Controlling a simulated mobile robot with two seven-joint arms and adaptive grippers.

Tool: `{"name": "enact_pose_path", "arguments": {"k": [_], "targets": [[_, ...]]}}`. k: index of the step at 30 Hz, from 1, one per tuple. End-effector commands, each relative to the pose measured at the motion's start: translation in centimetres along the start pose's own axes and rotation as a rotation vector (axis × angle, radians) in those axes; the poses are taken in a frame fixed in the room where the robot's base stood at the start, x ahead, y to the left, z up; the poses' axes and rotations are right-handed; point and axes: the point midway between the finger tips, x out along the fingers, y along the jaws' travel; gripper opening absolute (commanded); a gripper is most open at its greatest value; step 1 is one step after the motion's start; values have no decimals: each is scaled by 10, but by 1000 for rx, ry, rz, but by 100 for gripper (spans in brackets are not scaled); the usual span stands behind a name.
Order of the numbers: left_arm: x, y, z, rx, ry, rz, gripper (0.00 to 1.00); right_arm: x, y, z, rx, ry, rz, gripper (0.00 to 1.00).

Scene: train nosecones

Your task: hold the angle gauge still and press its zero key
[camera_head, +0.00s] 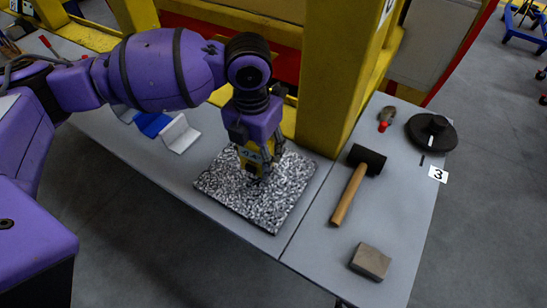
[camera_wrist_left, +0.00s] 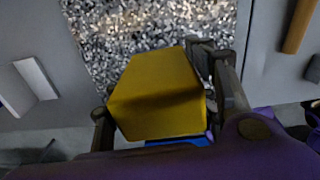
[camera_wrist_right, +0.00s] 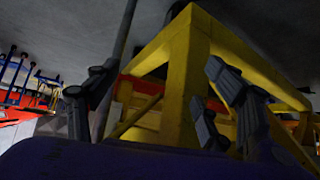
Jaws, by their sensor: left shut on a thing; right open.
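The angle gauge appears as a yellow block (camera_wrist_left: 155,95) in the left wrist view. In the head view a little of its yellow body (camera_head: 243,166) shows beneath my wrist, over a black-and-white speckled plate (camera_head: 222,192). My left gripper (camera_head: 258,172) is shut on the gauge, with a finger on each side of it. A small strip of blue shows at the gauge's near edge in the left wrist view. I cannot make out the zero key. My right gripper (camera_wrist_right: 150,95) is open and empty, facing yellow framework; it is outside the head view.
A hammer (camera_head: 348,193), a grey block (camera_head: 370,262), a black disc (camera_head: 432,132) and a red-tipped tool (camera_head: 386,117) lie on the right of the grey table (camera_head: 310,240). White and blue angled blocks (camera_head: 180,134) stand left of the plate. A yellow post (camera_head: 335,75) rises behind.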

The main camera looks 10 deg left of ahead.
Motion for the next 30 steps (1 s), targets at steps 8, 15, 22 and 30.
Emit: {"name": "enact_pose_path", "arguments": {"k": [8, 15, 22, 30], "targets": [[4, 5, 1, 68, 3, -1, 18, 2, -1, 2, 1, -5, -2, 74], [18, 5, 1, 67, 6, -2, 18, 6, -4, 11, 7, -16, -3, 74], [28, 5, 1, 66, 3, 0, 18, 7, 0, 16, 5, -21, 5, 74], [27, 5, 2, 66, -1, 0, 18, 6, 1, 11, 3, -11, 6, 74]]}}
